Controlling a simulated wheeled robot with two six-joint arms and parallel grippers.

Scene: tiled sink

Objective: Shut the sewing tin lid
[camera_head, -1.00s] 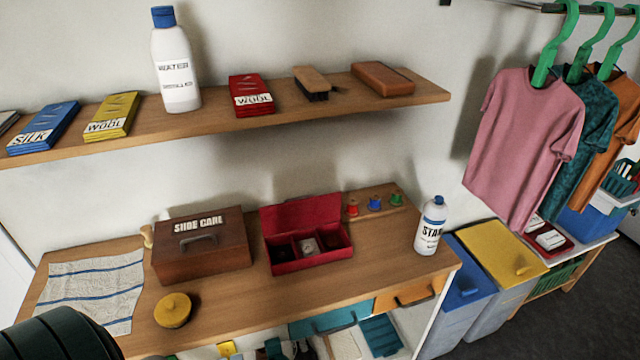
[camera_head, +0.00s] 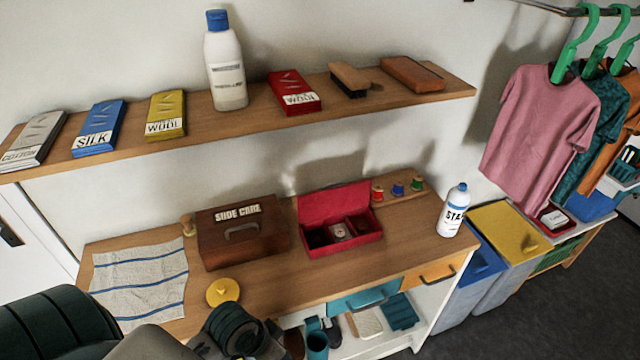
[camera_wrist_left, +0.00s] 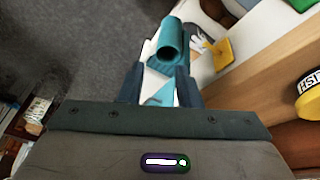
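The sewing tin (camera_head: 340,243) is a red box on the wooden counter with its lid (camera_head: 333,203) raised at the back. Its compartments show dark contents and a pale item in the middle. My left arm comes in at the lower left of the head view, left of the tin and apart from it. My left gripper (camera_wrist_left: 160,84) shows in the left wrist view with its fingers spread. A teal tube shows beyond the fingers. My right gripper is not in view.
A brown shoe care box (camera_head: 240,240) stands left of the tin. Coloured spools (camera_head: 397,189) sit behind it to the right, and a white bottle (camera_head: 453,212) stands farther right. A yellow round lid (camera_head: 223,291) lies at the front. A wall shelf (camera_head: 330,108) runs above. Counter in front of the tin is clear.

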